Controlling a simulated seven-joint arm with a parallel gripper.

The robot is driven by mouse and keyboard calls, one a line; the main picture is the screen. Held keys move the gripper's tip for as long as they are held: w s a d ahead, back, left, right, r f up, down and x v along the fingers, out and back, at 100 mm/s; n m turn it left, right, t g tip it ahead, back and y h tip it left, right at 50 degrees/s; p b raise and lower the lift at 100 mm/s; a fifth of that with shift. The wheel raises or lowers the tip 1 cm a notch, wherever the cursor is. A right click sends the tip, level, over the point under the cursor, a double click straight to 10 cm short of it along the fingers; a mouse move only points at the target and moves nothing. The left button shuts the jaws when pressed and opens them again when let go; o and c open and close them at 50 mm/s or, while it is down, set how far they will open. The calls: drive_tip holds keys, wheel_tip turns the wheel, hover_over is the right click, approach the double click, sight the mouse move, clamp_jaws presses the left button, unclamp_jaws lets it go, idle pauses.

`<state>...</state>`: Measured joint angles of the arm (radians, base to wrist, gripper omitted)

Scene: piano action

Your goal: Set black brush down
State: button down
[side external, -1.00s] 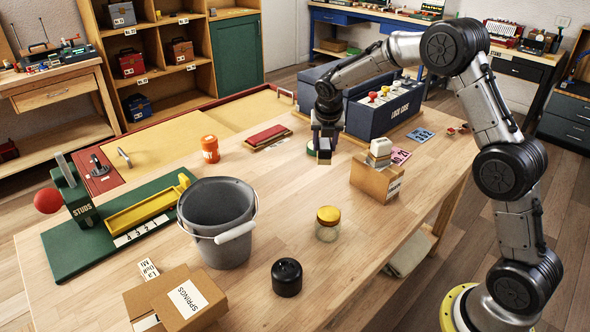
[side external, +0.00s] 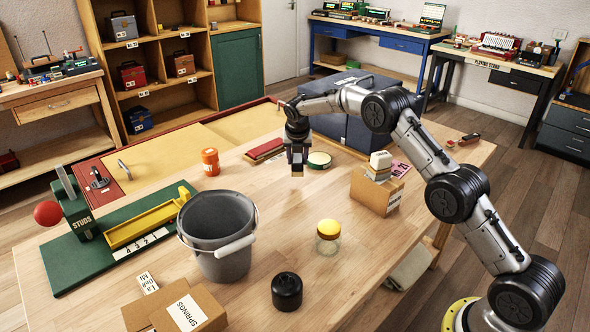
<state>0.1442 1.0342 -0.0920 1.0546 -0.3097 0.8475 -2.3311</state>
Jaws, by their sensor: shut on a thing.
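My gripper (side external: 297,163) points down above the far middle of the wooden table, left of the round green-rimmed tin (side external: 319,160). It is shut on a small dark thing with a tan lower end (side external: 297,173), which I take to be the black brush. The jaws hide most of it. I cannot tell whether its lower end touches the table.
Behind stands the dark blue case (side external: 358,110), its lid down. A cardboard box (side external: 377,192) stands right. Nearer are a grey bucket (side external: 219,245), yellow-lidded jar (side external: 328,238) and black knob (side external: 287,291). Bare wood lies between.

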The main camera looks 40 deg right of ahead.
sight(295, 169)
drive_tip(key=shift+w+d+f, duration=0.2)
drive_tip(key=shift+w+f, duration=0.5)
drive_tip(key=shift+f, duration=1.7)
drive_tip(key=shift+f, duration=0.1)
drive_tip(key=shift+c, duration=1.8)
unclamp_jaws()
drive_tip(key=shift+f, duration=0.1)
